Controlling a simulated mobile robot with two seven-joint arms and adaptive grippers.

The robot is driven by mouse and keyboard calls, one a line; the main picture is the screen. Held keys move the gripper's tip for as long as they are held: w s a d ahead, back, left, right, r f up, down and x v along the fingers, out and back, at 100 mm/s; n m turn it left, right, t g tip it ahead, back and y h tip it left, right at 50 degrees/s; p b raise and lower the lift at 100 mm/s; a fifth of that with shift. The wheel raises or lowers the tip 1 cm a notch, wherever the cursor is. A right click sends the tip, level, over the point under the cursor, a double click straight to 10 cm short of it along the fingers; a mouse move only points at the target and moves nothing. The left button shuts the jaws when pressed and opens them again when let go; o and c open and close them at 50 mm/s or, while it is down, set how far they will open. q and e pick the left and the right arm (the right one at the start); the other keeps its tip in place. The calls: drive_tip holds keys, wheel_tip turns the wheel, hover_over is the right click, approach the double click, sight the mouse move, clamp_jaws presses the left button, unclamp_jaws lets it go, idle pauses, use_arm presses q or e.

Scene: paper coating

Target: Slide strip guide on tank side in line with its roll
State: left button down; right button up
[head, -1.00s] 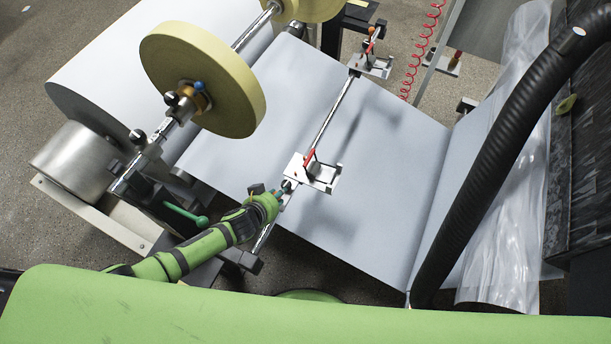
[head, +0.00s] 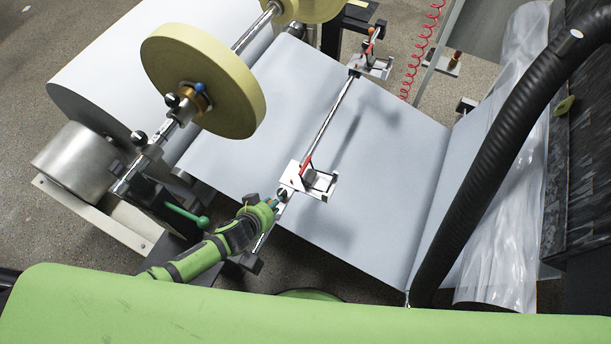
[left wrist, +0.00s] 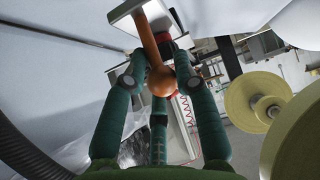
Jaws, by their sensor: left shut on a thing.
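The near strip guide (head: 322,187), a small metal bracket with a red lever, sits on a slanting metal rod (head: 335,112) above the white paper web. My left gripper (head: 274,201) is at the guide's near end. In the left wrist view, the fingers of my left gripper (left wrist: 160,82) are shut around the guide's orange ball knob (left wrist: 160,80). The near yellow strip roll (head: 190,65) hangs on a shaft up and left of the guide. It also shows at the right of the left wrist view (left wrist: 295,145). My right gripper is not in view.
A second guide (head: 375,68) sits farther along the rod, and a second yellow roll (head: 308,8) is at the top. A green-handled lever (head: 187,215) stands left of my left arm. A thick black hose (head: 490,170) runs down the right side.

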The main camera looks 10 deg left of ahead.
use_arm(q)
drive_tip(key=shift+s+a, duration=0.35)
drive_tip(key=shift+a, duration=0.1)
drive_tip(key=shift+s+a, duration=0.15)
drive_tip(key=shift+s, duration=0.1)
drive_tip(key=c, duration=1.1)
unclamp_jaws()
drive_tip(key=shift+o, duration=0.5)
drive_tip(key=shift+s, duration=0.1)
drive_tip(key=shift+s+r+p, duration=0.35)
drive_tip(key=shift+r+p, duration=0.05)
drive_tip(key=shift+p, duration=0.3)
drive_tip(key=p+v, duration=0.2)
drive_tip(key=v, duration=0.1)
drive_tip(key=shift+s+r, duration=0.2)
drive_tip(key=shift+s, duration=0.1)
